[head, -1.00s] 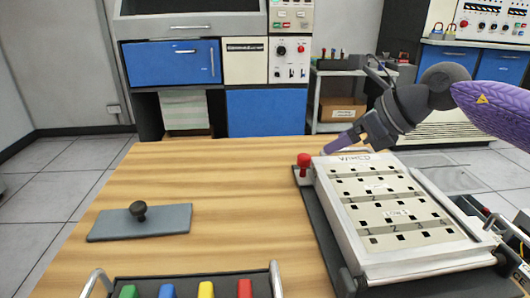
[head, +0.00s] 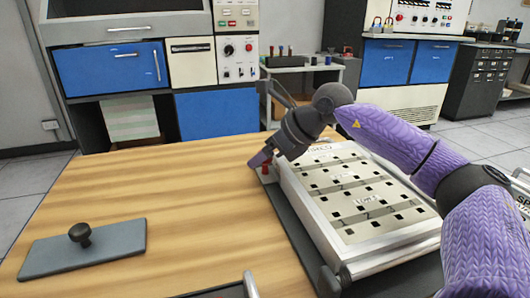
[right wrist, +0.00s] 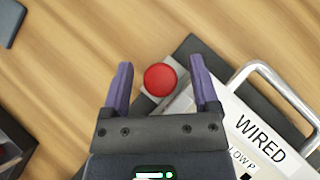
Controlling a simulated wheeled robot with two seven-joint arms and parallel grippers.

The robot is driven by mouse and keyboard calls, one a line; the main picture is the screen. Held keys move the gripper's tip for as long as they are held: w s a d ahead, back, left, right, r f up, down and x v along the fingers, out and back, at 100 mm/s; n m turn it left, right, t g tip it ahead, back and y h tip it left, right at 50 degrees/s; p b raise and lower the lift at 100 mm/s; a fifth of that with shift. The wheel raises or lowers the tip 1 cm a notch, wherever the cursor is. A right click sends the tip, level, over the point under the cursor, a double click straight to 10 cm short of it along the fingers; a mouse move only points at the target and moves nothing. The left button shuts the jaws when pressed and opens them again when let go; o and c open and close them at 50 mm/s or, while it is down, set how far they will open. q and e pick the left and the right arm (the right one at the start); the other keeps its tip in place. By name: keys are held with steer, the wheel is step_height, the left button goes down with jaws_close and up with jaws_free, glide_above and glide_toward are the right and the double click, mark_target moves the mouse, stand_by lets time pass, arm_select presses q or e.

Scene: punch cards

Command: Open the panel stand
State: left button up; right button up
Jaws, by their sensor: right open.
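The panel stand is a dark base (head: 298,222) with a pale slotted panel (head: 372,232) lying on it, at the right of the table in the head view. A red knob (head: 265,169) stands at its far left corner. My right gripper (head: 261,160) is at this knob, partly covering it in the head view. In the right wrist view my right gripper (right wrist: 163,75) is open, and the round red knob (right wrist: 160,79) shows between its two fingers with gaps on both sides. The panel's "WIRED" label (right wrist: 261,139) and a metal handle (right wrist: 270,82) show beside it. My left gripper is not in view.
A grey plate with a black knob (head: 80,234) lies on the wooden table (head: 170,200) at the left. A metal handle (head: 250,284) shows at the bottom edge. The table's middle is clear. Cabinets stand behind.

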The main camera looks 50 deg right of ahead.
jaws_close()
stand_by(0.8)
stand_by(0.5)
